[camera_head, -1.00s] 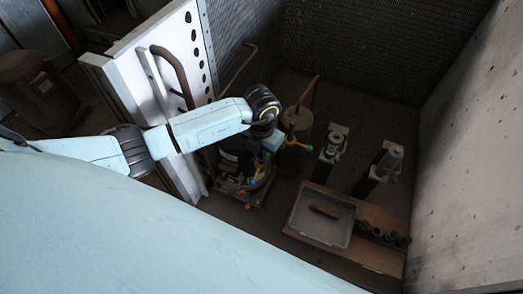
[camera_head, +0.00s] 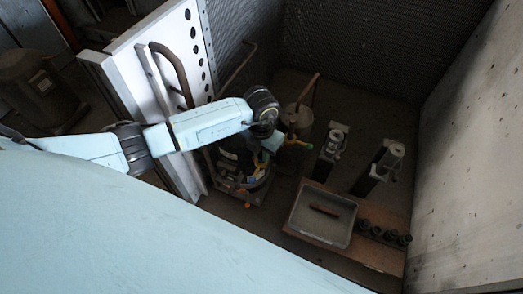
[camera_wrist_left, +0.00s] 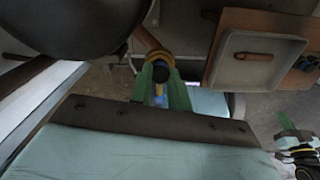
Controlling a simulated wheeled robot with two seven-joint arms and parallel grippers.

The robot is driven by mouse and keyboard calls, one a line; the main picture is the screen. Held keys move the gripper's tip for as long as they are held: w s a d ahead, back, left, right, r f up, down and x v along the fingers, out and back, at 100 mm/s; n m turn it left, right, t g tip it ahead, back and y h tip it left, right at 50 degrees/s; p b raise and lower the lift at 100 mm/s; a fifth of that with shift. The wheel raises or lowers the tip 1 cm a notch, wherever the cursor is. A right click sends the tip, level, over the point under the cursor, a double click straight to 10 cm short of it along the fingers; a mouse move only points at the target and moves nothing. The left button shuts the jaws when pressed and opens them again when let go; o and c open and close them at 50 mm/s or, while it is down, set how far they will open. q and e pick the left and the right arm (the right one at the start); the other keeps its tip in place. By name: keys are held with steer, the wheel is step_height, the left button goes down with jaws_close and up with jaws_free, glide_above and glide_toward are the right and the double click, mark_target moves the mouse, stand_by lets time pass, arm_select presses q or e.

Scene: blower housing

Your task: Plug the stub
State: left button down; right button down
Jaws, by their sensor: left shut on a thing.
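My left gripper (camera_head: 283,143) is beside the grey rounded housing (camera_head: 298,116), low in the bay. In the left wrist view its green fingers (camera_wrist_left: 161,88) are shut on a dark round-ended plug (camera_wrist_left: 162,74). A brown pipe stub (camera_wrist_left: 146,38) with a yellow collar (camera_wrist_left: 158,57) shows just beyond the plug, roughly in line with it. I cannot tell whether plug and stub touch. The housing's dark round body (camera_wrist_left: 80,22) fills the upper left of that view. A green, white and dark part at that view's lower right may be my right gripper (camera_wrist_left: 290,138); its jaws are unclear.
A grey tray (camera_head: 293,217) holding a brown rod (camera_head: 324,210) lies on a brown board (camera_head: 375,256). Several dark cylinders (camera_head: 384,236) stand beside it. Two stands (camera_head: 328,150) (camera_head: 383,166) are behind. A white perforated panel (camera_head: 190,42) rises at the left; a pale wall (camera_head: 472,150) bounds the right.

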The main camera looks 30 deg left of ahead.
stand_by(0.4)
arm_select(q)
steer(key=c, duration=0.8)
jaws_free()
steer(key=shift+o, duration=0.2)
